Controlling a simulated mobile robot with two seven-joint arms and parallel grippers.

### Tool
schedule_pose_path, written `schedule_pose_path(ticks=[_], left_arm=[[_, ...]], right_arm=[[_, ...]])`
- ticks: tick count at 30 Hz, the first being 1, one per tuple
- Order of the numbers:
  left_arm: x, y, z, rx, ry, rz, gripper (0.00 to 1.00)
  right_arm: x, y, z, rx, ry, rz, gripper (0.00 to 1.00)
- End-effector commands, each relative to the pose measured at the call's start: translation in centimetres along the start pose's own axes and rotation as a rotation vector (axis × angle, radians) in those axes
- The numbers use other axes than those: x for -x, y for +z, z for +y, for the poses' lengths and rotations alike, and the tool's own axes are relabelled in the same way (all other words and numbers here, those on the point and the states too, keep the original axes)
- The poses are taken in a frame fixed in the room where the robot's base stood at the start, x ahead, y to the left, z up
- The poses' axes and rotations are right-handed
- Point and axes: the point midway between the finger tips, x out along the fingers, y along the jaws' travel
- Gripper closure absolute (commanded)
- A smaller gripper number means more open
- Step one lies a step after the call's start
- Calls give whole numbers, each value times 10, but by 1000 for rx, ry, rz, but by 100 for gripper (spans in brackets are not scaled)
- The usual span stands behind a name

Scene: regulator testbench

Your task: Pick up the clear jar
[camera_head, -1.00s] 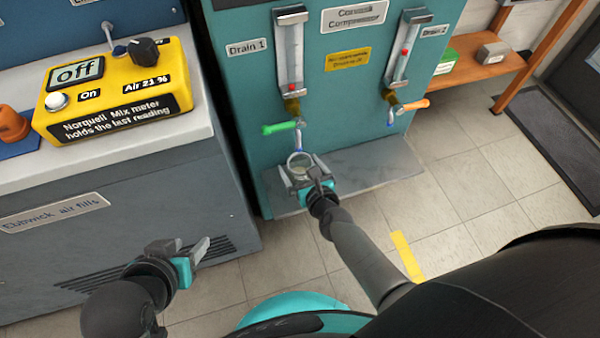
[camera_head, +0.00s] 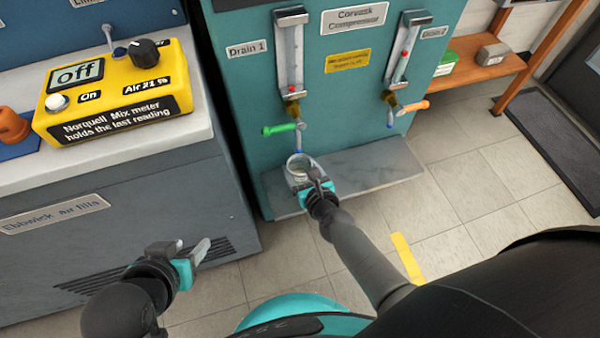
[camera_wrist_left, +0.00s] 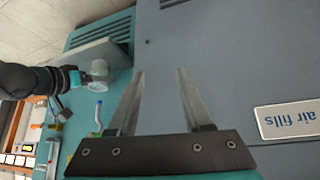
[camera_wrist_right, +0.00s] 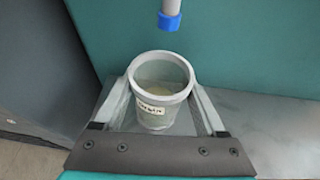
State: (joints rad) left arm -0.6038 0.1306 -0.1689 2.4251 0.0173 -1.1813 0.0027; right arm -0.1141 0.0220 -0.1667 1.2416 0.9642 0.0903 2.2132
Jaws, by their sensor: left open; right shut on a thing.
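The clear jar (camera_head: 299,163) stands upright on the grey shelf under the green-handled drain in the head view. In the right wrist view the jar (camera_wrist_right: 161,88) shows a white label and a little cloudy content at its bottom. My right gripper (camera_head: 304,179) is shut on the jar, with a finger on each side of it (camera_wrist_right: 162,110). The jar also shows in the left wrist view (camera_wrist_left: 99,71). My left gripper (camera_head: 192,250) is open and empty in front of the grey cabinet; its fingers (camera_wrist_left: 160,75) stand apart.
A blue-tipped drain spout (camera_wrist_right: 169,20) hangs just above and behind the jar. The green tap handle (camera_head: 280,128) and orange tap handle (camera_head: 413,105) stick out from the teal compressor (camera_head: 240,100). The grey shelf (camera_head: 385,167) is bare to the right. A yellow meter (camera_head: 115,90) sits at left.

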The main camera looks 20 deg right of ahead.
Motion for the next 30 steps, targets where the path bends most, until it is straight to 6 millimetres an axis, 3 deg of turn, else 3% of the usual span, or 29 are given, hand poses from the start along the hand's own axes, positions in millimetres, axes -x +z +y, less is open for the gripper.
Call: schedule_pose_path(ticks=[1,3,14,17,25,30], left_arm=[[0,0,0,0,0,0,50],[0,0,0,0,0,-1,50],[2,4,-2,0,-5,-30,50],[9,2,-8,5,-21,-53,50],[28,18,-20,19,-56,-196,50],[20,24,-21,19,-55,-216,50]], right_arm=[[0,0,0,0,0,0,85],[0,0,0,0,0,0,94],[1,3,0,0,0,0,94],[2,5,0,-1,0,-1,94],[6,16,0,-1,-1,-1,94],[42,-2,-1,4,1,5,94]])
